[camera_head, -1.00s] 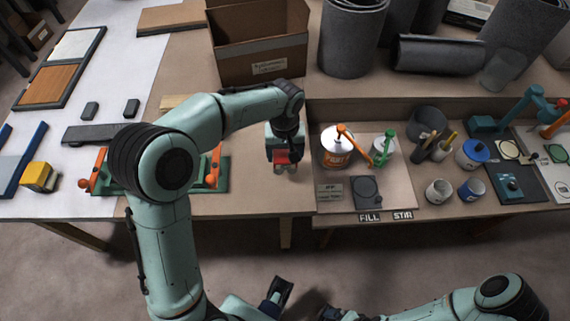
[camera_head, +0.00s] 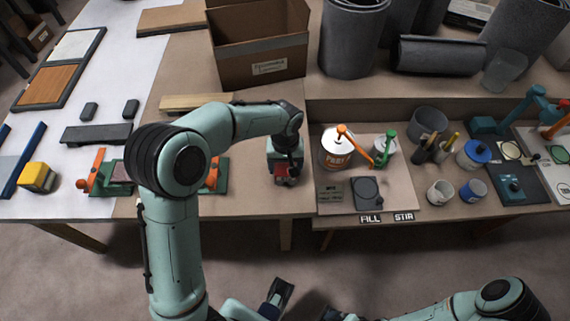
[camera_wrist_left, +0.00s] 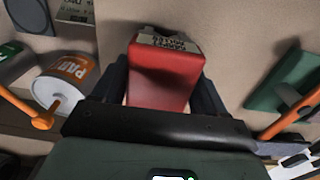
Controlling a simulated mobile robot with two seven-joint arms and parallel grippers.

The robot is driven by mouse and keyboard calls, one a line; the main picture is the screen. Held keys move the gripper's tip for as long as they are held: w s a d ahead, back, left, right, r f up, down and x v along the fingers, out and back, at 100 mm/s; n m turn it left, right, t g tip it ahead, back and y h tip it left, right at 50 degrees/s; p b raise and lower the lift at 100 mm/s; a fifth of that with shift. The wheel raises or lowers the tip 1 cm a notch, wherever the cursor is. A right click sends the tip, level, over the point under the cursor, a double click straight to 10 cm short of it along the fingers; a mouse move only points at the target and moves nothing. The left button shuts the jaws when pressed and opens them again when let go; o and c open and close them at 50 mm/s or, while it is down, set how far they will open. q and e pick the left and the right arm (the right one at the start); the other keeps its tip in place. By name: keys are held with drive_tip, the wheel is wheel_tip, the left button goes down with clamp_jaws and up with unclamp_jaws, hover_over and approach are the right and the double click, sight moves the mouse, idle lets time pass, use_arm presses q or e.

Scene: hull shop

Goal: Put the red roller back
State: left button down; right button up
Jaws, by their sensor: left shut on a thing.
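The red roller (camera_wrist_left: 163,78) shows in the left wrist view as a red block between the two dark fingers. It also shows in the head view (camera_head: 281,170), small and low under the wrist. My left gripper (camera_head: 284,172) is shut on it, close over the brown bench near its front edge. Just beyond the red block in the left wrist view is a small lettered holder or plate (camera_wrist_left: 165,42); the roller covers part of it. I cannot tell whether the roller touches it. Part of my right arm shows at the bottom right; its fingers are unclear.
A paint can (camera_head: 336,150) with an orange lever stands right of the gripper. A green fixture (camera_head: 221,186) with orange clamps lies left, partly behind my arm. A cardboard box (camera_head: 258,65) stands behind. Bare bench lies between box and gripper.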

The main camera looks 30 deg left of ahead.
use_arm(q)
drive_tip(key=shift+s+f, duration=0.2)
drive_tip(key=shift+f, duration=0.4)
drive_tip(key=shift+c, duration=1.7)
unclamp_jaws()
drive_tip(key=o, duration=0.3)
drive_tip(key=shift+a+f, duration=0.1)
drive_tip(key=shift+w, duration=0.15)
drive_tip(key=shift+r, duration=0.2)
drive_tip(key=shift+r, duration=0.25)
wheel_tip(320, 180, up, 13)
drive_tip(key=p, duration=0.2)
